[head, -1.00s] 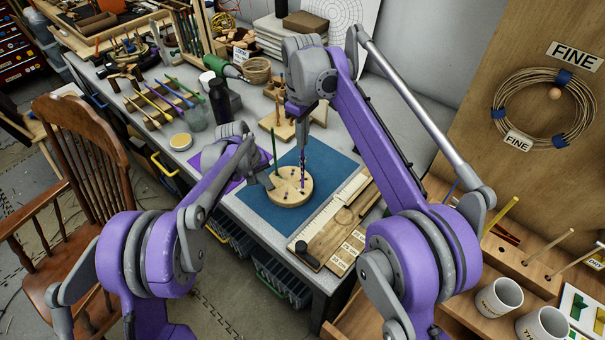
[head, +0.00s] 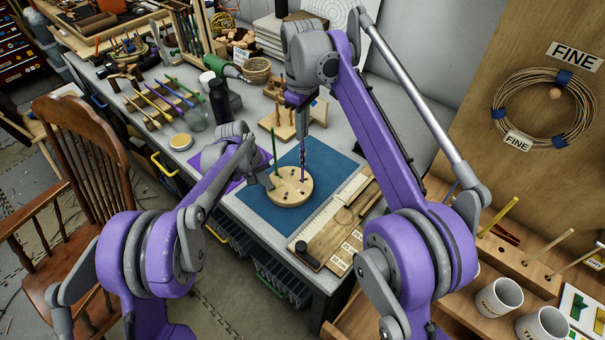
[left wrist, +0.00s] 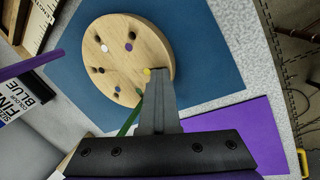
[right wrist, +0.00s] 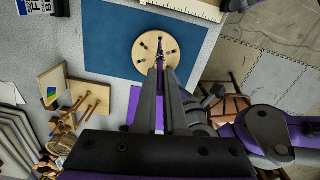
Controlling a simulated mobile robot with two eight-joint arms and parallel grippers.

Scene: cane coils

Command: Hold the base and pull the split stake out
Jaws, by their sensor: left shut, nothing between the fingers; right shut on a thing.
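The round wooden base (head: 290,193) lies on a blue mat, with dark holes and coloured spots on its top face, also in the left wrist view (left wrist: 120,58). A green stake (head: 273,145) stands at its left edge. My left gripper (head: 266,182) is shut and empty, its fingertips against or just over the base's rim; I cannot tell which. My right gripper (head: 302,136) is shut on a purple stake (head: 303,160), held upright over the base. In the left wrist view the purple stake's end (left wrist: 45,58) shows clear of the base. Any split is too small to see.
A ruler and a labelled wooden board (head: 338,235) lie right of the mat. A wooden block with upright pegs (head: 285,127) stands behind it. A dark bottle (head: 220,102) and a glass jar are behind left. Bare mat surrounds the base's front and right.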

